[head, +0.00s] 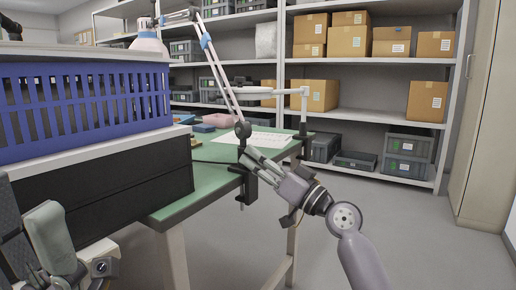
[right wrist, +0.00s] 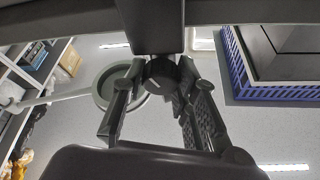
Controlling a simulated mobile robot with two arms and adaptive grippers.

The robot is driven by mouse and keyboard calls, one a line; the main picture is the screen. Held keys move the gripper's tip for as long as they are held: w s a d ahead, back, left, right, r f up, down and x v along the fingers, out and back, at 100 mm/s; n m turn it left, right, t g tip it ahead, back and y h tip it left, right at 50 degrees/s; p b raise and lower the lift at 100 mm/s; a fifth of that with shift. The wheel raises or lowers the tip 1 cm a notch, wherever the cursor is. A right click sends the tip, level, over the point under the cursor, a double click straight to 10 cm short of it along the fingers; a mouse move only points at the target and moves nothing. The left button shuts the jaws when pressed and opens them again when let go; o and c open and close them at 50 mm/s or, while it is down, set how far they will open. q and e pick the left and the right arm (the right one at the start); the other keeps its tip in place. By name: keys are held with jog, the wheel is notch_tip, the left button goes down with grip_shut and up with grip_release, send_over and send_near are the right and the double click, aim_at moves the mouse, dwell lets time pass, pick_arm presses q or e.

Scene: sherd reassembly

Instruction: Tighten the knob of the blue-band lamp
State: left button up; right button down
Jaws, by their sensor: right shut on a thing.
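The blue-band lamp (head: 226,92) has a jointed arm with blue bands, rising from a black clamp on the green table's near right edge. Its pale head (head: 148,42) hangs above the blue crate at upper left. My right gripper (head: 250,160) is at this clamp, with its fingers by the table edge. In the right wrist view, the dark round clamp knob (right wrist: 161,74) sits between my fingers, below the clamp body (right wrist: 150,25). The right gripper is shut on the knob. The fingers partly hide it.
A second clamp with a pale post (head: 304,108) stands further along the green table (head: 185,190). A blue crate (head: 85,105) sits on black boxes (head: 100,200) at left. Shelves (head: 350,62) with cartons line the back. The floor (head: 400,225) at right is clear.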

jog(key=shift+m+t+p, duration=0.3)
jog(key=shift+m+p, duration=0.25)
jog(key=shift+m, duration=0.15)
jog(key=c, duration=1.2)
grip_release()
jog(key=shift+c, duration=0.2)
jog(key=v, duration=1.2)
jog(key=shift+s, duration=0.15)
jog(key=shift+r, duration=0.1)
